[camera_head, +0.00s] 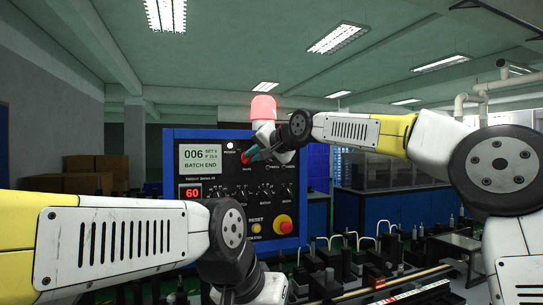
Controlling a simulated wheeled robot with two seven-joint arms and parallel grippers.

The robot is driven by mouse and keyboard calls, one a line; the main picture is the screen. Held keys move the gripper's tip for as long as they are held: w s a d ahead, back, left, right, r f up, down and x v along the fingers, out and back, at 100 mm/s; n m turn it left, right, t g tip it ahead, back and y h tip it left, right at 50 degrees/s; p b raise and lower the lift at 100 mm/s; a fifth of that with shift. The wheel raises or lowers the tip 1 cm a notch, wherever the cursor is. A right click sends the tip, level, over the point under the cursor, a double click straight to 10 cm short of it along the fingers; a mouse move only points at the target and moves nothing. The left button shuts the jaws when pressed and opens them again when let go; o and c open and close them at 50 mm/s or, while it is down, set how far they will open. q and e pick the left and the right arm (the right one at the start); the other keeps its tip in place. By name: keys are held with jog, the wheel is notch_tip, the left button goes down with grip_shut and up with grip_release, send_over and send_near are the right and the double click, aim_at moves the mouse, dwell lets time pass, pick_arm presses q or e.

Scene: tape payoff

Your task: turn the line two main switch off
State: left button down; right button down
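A blue control panel (170,160) stands ahead of me, with a display reading "006 BATCH END" (200,158) and a red "60" readout (191,193). A small red part, apparently the main switch (245,159), shows at the panel's upper middle, above a small label. My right gripper (256,155) comes in from the right, with its dark and teal fingers at or very close to this red part. The fingers are too small to tell whether they are open or shut, or touching. My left arm reaches in at the lower left; its gripper fingers are out of sight.
A row of black knobs (240,193), a yellow reset button (256,228) and a red stop button (284,227) sit lower on the panel. A red beacon (263,108) shows above it. Machinery (340,260) fills the lower right; boxes (82,183) stand behind left.

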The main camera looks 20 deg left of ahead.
dwell(0.4)
jog(key=shift+s+a+n+t+h, duration=0.3)
jog(key=shift+n+t+h, duration=0.65)
jog(key=shift+n, duration=1.1)
jog(key=shift+s+a+n+t+h, duration=0.25)
jog(key=shift+n+t+h, duration=0.4)
jog(key=shift+n+h, duration=0.95)
jog(key=shift+s+a+n+t+h, duration=0.15)
jog(key=shift+a+n+t+h, duration=0.4)
jog(key=shift+n, duration=1.9)
jog(key=shift+d+t, duration=0.2)
jog(key=shift+t, duration=0.15)
jog(key=c, duration=1.5)
grip_release()
